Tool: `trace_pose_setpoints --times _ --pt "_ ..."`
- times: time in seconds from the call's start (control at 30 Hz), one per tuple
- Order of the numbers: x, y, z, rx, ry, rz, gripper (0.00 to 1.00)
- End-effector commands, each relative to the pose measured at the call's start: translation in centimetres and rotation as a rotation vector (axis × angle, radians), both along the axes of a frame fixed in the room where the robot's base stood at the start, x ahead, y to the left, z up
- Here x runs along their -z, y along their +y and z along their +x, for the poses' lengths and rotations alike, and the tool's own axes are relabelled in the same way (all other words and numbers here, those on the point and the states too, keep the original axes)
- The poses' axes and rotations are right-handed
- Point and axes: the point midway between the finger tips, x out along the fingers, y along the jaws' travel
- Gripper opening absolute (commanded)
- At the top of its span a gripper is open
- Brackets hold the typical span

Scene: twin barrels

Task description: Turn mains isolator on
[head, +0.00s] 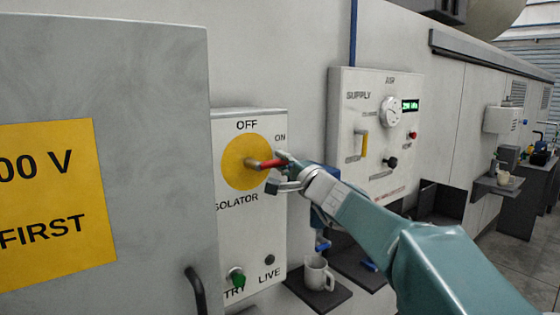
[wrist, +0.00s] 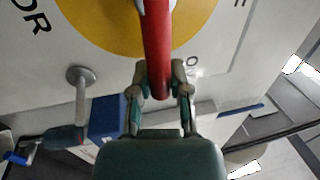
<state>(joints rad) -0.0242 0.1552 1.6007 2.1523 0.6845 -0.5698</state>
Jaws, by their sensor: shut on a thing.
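The mains isolator (head: 277,225) is a pale panel with a yellow disc (head: 234,177) and a red handle (head: 268,164). OFF is printed above the disc and ON at its upper right. The handle points right, with its tip just below the ON label. My gripper (head: 284,172) is at the handle's outer end. In the wrist view, the red handle (wrist: 157,45) runs down from the yellow disc (wrist: 95,22) between the two fingers of my gripper (wrist: 160,94), which is shut on it. The fingers partly hide the handle's end.
A grey door (head: 150,160) with a yellow warning sign stands close at left and covers the isolator's left edge. A SUPPLY panel (head: 375,190) is to the right. A white mug (head: 316,274) sits on a dark shelf (head: 350,292) below.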

Motion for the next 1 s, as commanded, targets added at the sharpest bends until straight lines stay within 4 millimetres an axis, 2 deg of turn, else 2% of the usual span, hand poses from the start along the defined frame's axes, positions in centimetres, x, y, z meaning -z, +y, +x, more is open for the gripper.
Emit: trace_pose_setpoints --times 0.03,0.4,0.43,0.47,0.5,0.87,1.0 --pt "0.5 -0.2 0.2 0.005 0.013 0.003 0.00" --pt "0.7 -0.2 0.2 0.006 0.018 0.005 0.00" --pt "0.7 -0.2 0.2 0.006 0.018 0.005 0.28" --pt "0.7 -0.2 0.2 0.006 0.019 0.005 0.42" --pt "0.7 -0.2 0.2 0.006 0.018 0.005 0.59" --pt "0.4 0.1 0.0 0.002 0.010 0.004 0.59" --pt "0.4 -0.5 -0.9 0.003 0.009 0.004 0.59"
